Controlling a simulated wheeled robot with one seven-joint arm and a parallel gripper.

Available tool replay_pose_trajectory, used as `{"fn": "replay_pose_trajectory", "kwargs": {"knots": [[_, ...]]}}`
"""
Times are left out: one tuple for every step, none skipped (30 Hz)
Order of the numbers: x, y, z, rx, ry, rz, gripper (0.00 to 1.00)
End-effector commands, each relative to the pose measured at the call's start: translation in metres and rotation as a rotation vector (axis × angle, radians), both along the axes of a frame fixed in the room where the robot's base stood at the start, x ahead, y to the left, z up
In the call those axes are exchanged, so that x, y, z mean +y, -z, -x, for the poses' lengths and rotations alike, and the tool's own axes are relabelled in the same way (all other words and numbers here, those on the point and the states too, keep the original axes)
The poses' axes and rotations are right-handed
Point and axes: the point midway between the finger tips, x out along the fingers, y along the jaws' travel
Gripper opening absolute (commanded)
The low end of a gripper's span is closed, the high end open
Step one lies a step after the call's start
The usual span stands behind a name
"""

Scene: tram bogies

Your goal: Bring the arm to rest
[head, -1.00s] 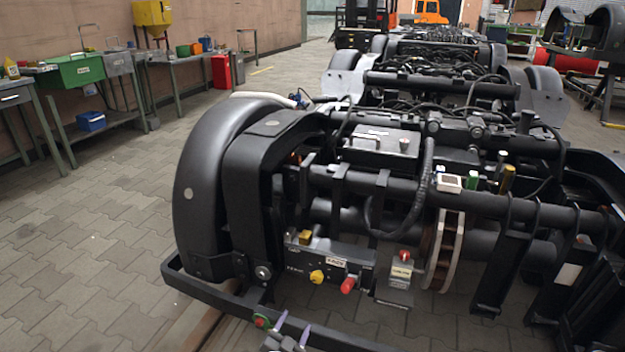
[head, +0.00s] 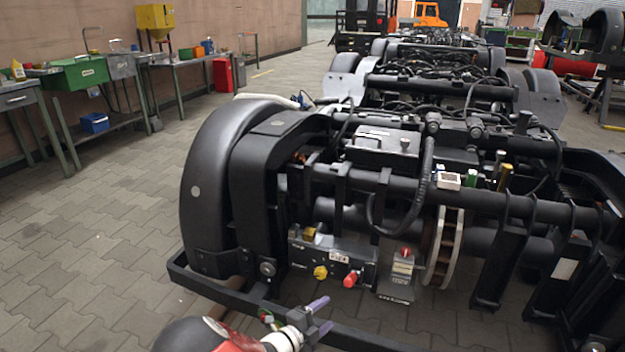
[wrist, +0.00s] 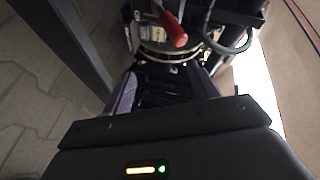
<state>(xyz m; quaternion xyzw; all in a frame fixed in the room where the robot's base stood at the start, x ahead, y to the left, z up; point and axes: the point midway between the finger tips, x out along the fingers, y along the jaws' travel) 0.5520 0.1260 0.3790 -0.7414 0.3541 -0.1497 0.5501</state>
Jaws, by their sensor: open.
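My gripper (head: 321,315) is at the bottom of the head view, with its two purple fingers pointing right. It is in front of the bogie's lower frame bar (head: 235,298). In the wrist view, my gripper (wrist: 163,88) has its fingers spread with nothing held between them. A red knob (wrist: 173,30) shows beyond the fingers there. In the head view the bogie (head: 400,190) carries a red knob (head: 351,279) and a yellow knob (head: 320,272) on a dark box above and behind my gripper.
A curved black fender (head: 210,190) stands at the bogie's left. Paved floor (head: 90,250) is clear on the left, up to workbenches with a green box (head: 80,73). More bogies stand in a row behind, with an orange forklift (head: 428,14) far back.

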Motion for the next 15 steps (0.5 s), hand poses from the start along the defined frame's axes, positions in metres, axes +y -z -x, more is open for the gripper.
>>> {"fn": "replay_pose_trajectory", "kwargs": {"knots": [[-0.012, -0.013, 0.002, -0.051, 0.08, -0.104, 0.59], [-0.02, -0.02, 0.005, -0.088, 0.133, -0.169, 0.59], [-0.031, -0.031, 0.009, -0.143, 0.21, -0.263, 0.59], [-0.039, -0.038, 0.013, -0.188, 0.272, -0.337, 0.59], [-0.047, -0.046, 0.018, -0.237, 0.337, -0.411, 0.59], [-0.057, -0.056, 0.024, -0.306, 0.426, -0.508, 0.59], [-0.064, -0.064, 0.03, -0.357, 0.492, -0.577, 0.59], [-0.071, -0.071, 0.035, -0.411, 0.559, -0.644, 0.59], [-0.079, -0.081, 0.042, -0.483, 0.648, -0.731, 0.59], [-0.085, -0.089, 0.048, -0.54, 0.716, -0.794, 0.59], [-0.091, -0.096, 0.054, -0.597, 0.781, -0.855, 0.59], [-0.098, -0.106, 0.062, -0.676, 0.872, -0.932, 0.59], [-0.103, -0.114, 0.068, -0.736, 0.939, -0.99, 0.59], [-0.107, -0.121, 0.075, -0.795, 1.007, -1.043, 0.59], [-0.113, -0.131, 0.083, -0.878, 1.098, -1.112, 0.59]]}}
